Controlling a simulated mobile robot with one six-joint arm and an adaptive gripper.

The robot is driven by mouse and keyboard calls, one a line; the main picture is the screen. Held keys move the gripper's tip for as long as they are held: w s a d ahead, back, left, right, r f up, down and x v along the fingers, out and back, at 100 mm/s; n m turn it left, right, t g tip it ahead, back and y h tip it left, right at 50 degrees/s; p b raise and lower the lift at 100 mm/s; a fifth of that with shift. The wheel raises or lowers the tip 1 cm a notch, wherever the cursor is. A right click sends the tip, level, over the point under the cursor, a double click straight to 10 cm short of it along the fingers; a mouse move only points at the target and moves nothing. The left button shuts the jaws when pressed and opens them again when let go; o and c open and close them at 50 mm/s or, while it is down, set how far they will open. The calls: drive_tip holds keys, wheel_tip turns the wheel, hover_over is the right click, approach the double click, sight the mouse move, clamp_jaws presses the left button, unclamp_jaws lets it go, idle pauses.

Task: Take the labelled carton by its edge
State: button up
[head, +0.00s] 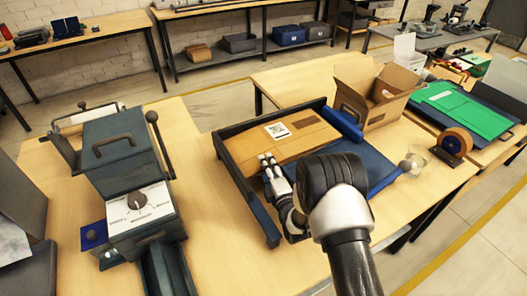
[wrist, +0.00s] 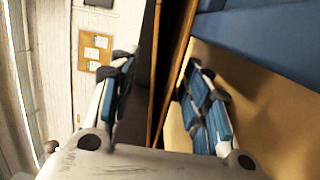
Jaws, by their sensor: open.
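The labelled carton (head: 300,141) is a flat brown box with a white printed label (head: 278,131). In the head view it lies in a dark blue open-ended frame (head: 223,167) on the wooden table. My gripper (head: 268,161) is at the carton's near edge, its fingertips overlapping that edge in the picture. In the wrist view my gripper (wrist: 165,85) is open, with a finger on either side of thin brown edges and a dark strip. Whether the fingers touch the carton cannot be told. My arm hides part of the frame.
A tape dispenser (head: 454,146) and a clear cup (head: 416,160) are at right. The table between is clear.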

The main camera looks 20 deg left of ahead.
drive_tip(key=c, duration=0.9)
drive_tip(key=shift+o, duration=0.2)
